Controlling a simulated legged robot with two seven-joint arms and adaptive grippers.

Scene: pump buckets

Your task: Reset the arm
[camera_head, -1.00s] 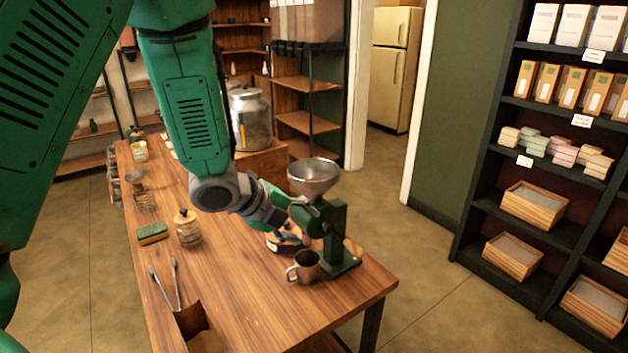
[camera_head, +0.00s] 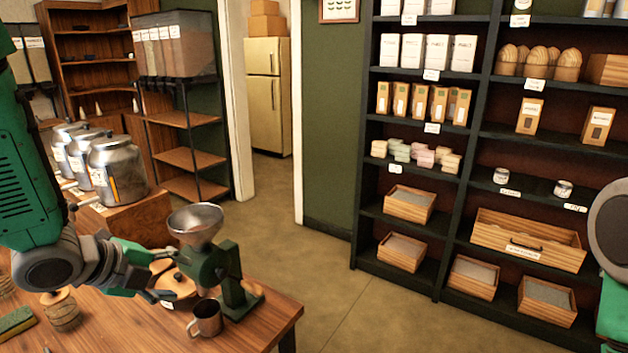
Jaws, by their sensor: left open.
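My left arm comes in from the left, and its gripper (camera_head: 165,274) is open beside the green grinder (camera_head: 226,275). The grinder has a metal funnel (camera_head: 196,220) on top and stands upright near the table's right corner. A metal cup (camera_head: 206,318) stands in front of the grinder. A round wooden-lidded container (camera_head: 177,284) sits right by the fingertips; I cannot tell whether they touch it. Nothing is visibly held. Part of my right arm shows at the right edge; its gripper is out of view.
The wooden table (camera_head: 262,318) also bears a lidded glass jar (camera_head: 62,312) and a green-and-yellow sponge (camera_head: 15,322). Large metal canisters (camera_head: 115,170) stand on a wooden box behind. A dark stocked shelf (camera_head: 458,185) stands at the right. Floor (camera_head: 325,285) is clear between table and shelf.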

